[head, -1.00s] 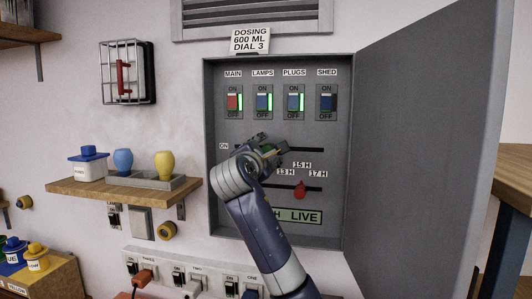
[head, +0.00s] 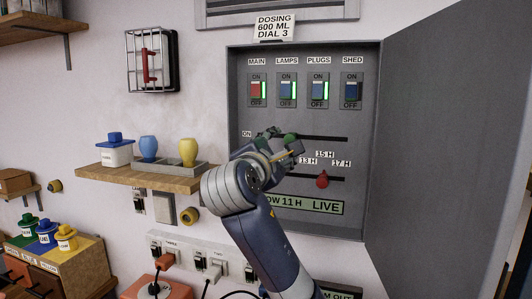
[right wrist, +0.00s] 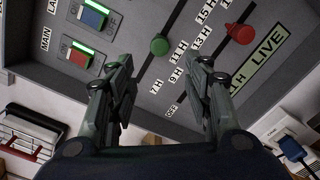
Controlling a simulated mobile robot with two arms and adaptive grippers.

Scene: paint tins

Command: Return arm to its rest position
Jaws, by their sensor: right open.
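My right gripper (head: 284,146) is in front of the open grey wall cabinet (head: 239,110), over its two slider slots. In the right wrist view its two fingers (right wrist: 163,80) are spread apart with nothing between the tips. The green slider knob (head: 291,138) is in the upper slot, partly behind the gripper in the head view. In the right wrist view the green knob (right wrist: 159,45) stands free beyond the fingertips. The red slider knob (head: 322,180) is in the lower slot, clear of the gripper. My left gripper is not in view.
The cabinet door (head: 440,140) stands open at the right. A wooden shelf (head: 110,178) with a white tub (head: 115,152) and blue and yellow vessels is left of my arm. A socket strip (head: 205,252) with plugs and cables lies below. Paint tins stand lower left.

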